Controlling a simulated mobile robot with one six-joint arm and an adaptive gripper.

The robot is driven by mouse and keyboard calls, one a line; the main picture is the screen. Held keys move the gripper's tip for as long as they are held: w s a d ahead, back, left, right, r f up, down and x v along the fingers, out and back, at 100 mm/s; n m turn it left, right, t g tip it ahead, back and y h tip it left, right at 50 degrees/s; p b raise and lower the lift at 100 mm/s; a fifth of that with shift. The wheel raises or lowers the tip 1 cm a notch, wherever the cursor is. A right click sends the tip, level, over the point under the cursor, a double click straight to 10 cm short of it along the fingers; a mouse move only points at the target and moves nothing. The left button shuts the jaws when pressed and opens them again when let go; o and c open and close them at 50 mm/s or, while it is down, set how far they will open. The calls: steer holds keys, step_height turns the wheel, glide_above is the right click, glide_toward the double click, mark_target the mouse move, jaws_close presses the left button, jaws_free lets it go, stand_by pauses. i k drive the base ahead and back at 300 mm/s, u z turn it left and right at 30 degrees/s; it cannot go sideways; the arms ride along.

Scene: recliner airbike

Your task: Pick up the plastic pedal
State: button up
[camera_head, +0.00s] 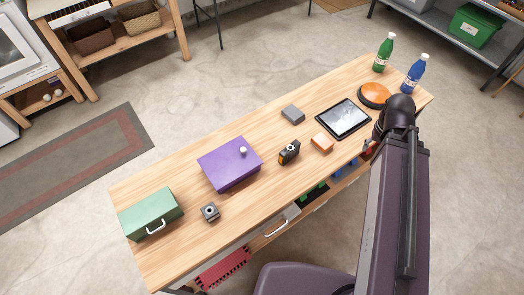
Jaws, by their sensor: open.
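A small black block with an orange-yellow part (289,152) stands near the middle of the long wooden table; it looks most like the plastic pedal, but it is too small to be sure. A small grey square piece with a dark round centre (210,211) lies further left, in front of the purple box. My arm rises at the right and its black joint covers the table's right front edge. My gripper does not show clearly; a small dark and reddish bit beside the arm cannot be made out. Nothing is seen touching the black and orange block.
The wooden table (160,252) also bears a green box (150,213), a purple box (230,164), a grey box (293,114), an orange block (322,142), a tablet (343,118), an orange disc (373,95), a green bottle (384,53) and a blue bottle (415,73).

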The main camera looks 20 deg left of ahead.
mark_target(293, 150)
steer(key=u, duration=0.9)
steer(key=k, duration=1.05)
steer(key=z, duration=0.05)
steer(key=i, duration=0.8)
